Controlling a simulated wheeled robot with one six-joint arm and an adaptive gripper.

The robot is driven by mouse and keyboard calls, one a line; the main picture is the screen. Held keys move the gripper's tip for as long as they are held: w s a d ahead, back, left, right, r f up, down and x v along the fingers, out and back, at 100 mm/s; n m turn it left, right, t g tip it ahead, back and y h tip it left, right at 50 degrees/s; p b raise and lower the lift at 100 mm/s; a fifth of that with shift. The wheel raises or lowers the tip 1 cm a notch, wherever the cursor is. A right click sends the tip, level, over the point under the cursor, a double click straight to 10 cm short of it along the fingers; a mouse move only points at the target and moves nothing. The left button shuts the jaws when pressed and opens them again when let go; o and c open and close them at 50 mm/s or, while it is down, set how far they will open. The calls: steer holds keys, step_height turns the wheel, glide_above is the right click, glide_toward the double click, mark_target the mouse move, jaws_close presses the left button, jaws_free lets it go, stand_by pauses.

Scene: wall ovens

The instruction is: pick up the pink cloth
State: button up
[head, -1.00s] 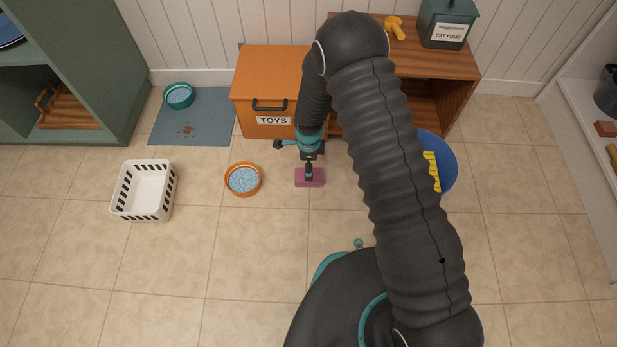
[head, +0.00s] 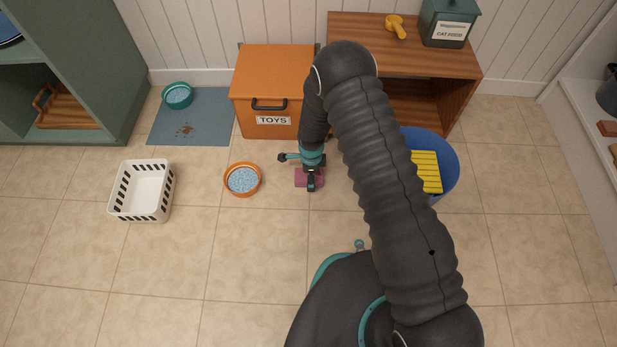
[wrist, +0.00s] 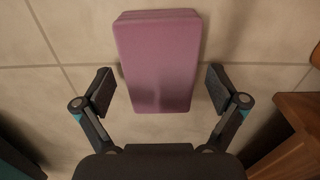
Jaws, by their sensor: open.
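The pink cloth (wrist: 158,60) looks like a flat mauve-pink block lying on the tiled floor. In the head view the pink cloth (head: 301,178) is partly covered by my gripper (head: 311,183), which is over its right part. In the wrist view my gripper (wrist: 160,92) is open, with one finger on each side of the cloth's near end. Gaps show between the fingers and the cloth, and nothing is held. I cannot tell how high the fingertips are above the floor.
An orange toy box (head: 273,90) and a wooden shelf unit (head: 440,70) stand behind my gripper. An orange bowl (head: 243,180) and a white basket (head: 142,192) are to the left. A blue tub (head: 449,165) with a yellow ridged item (head: 427,172) is to the right.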

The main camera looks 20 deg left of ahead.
steer(key=c, duration=1.2)
steer(key=shift+r, duration=0.15)
steer(key=shift+r, duration=0.65)
step_height(320, 180, up, 3)
steer(key=shift+r+p, duration=0.1)
steer(key=shift+p, duration=0.4)
steer(key=d+r, duration=0.2)
steer(key=d, duration=0.2)
steer(key=d+r, duration=0.2)
steer(key=d, duration=0.1)
steer(key=d+r+p, duration=0.1)
steer(key=d+r, duration=0.1)
steer(key=d, duration=0.2)
steer(key=shift+w+d+r, duration=0.15)
steer(key=shift+w+d, duration=0.15)
steer(key=shift+d, duration=0.05)
